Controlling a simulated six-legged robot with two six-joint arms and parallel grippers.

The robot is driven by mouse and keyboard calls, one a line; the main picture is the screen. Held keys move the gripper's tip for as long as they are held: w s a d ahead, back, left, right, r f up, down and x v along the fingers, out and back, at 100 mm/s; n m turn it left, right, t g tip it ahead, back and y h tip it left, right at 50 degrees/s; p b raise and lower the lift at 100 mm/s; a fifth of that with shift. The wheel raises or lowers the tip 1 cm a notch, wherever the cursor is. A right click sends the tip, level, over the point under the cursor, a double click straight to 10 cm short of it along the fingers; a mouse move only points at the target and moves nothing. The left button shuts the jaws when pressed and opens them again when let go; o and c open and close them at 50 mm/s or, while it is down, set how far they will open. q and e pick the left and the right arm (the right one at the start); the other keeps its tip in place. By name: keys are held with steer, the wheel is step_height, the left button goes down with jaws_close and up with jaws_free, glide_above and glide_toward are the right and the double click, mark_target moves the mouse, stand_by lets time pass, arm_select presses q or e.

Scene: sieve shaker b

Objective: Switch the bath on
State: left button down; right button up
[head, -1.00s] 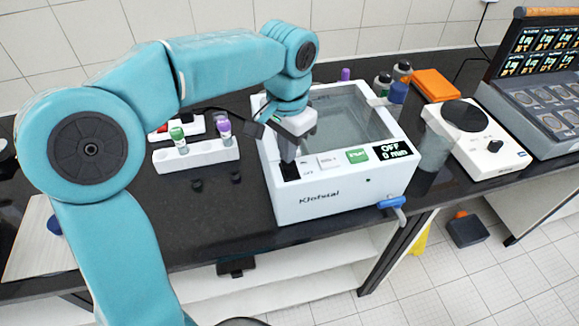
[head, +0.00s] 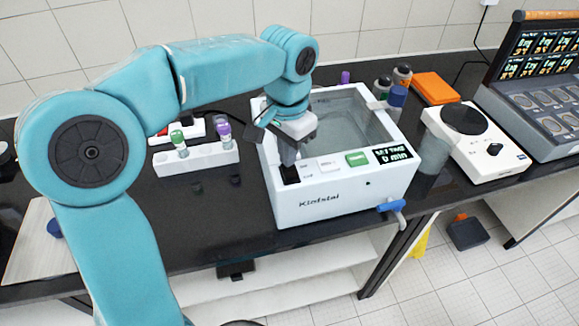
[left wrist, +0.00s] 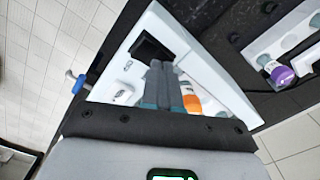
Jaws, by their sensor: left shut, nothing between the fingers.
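The bath (head: 345,195) is a white box with a clear-sided basin, standing on the dark bench in the head view. Its front panel has a black switch (head: 291,178) at the left, a pale button (head: 330,164), a green button (head: 358,158) and a display (head: 393,154) that is lit and seems to read "SET TIME 0 min". My left gripper (head: 288,160) is shut and empty, pointing down at the switch. In the left wrist view its fingers (left wrist: 165,75) end beside the black switch (left wrist: 151,49); I cannot tell whether they touch it. My right gripper is out of view.
A white tube rack (head: 195,157) stands left of the bath. A blue-handled tap (head: 391,206) sticks out at its front right corner. Bottles (head: 397,95) stand behind its right side, and a white stirrer plate (head: 490,150) stands farther right. Bare bench lies front left.

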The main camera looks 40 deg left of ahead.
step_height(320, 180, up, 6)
steer(key=p, duration=0.5)
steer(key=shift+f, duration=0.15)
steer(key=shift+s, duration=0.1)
